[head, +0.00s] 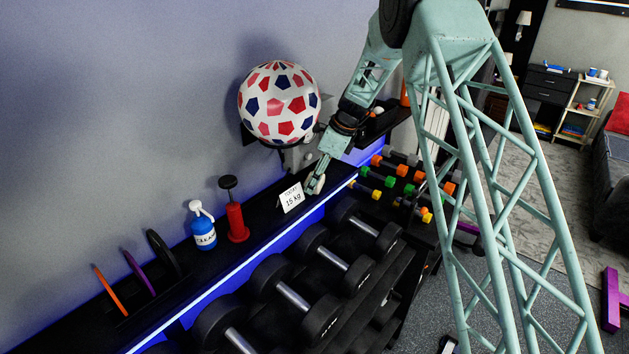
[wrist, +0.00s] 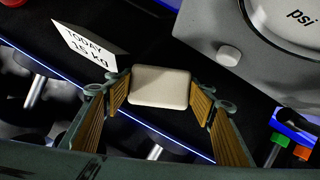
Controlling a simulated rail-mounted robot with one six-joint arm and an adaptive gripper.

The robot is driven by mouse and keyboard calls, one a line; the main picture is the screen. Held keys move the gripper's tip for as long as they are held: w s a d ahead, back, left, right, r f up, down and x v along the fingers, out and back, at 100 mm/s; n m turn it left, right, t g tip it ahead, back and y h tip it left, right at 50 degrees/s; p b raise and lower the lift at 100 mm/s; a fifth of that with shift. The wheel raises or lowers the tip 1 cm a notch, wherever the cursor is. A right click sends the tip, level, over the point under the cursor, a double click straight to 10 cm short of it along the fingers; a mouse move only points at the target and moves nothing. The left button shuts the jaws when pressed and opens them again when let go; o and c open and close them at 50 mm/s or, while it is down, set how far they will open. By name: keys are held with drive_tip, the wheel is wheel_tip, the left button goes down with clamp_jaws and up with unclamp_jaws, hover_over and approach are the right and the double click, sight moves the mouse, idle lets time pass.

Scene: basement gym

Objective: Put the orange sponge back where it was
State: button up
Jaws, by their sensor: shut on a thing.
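My gripper (wrist: 160,92) is shut on a pale cream block (wrist: 160,86) with rounded corners, one finger at each side. In the head view my gripper (head: 315,185) is low over the black shelf, just right of the "TODAY 15 kg" card (head: 292,197). Whether the block touches the shelf I cannot tell. I see no clearly orange sponge; the held block looks cream. An orange item (head: 405,94) shows partly behind my arm at the far shelf end, too hidden to name.
A blue-white spray bottle (head: 203,228), a red pump (head: 236,222) and upright discs (head: 136,273) stand left along the shelf (head: 265,231). A patterned ball (head: 279,103) sits on a grey psi device (wrist: 225,45). Dumbbells (head: 292,296) lie below the blue-lit edge.

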drive_tip(key=shift+f, duration=0.1)
drive_tip(key=o, duration=0.5)
drive_tip(key=shift+o, duration=0.2)
drive_tip(key=v, duration=1.2)
drive_tip(key=shift+d, duration=0.1)
idle(0.7)
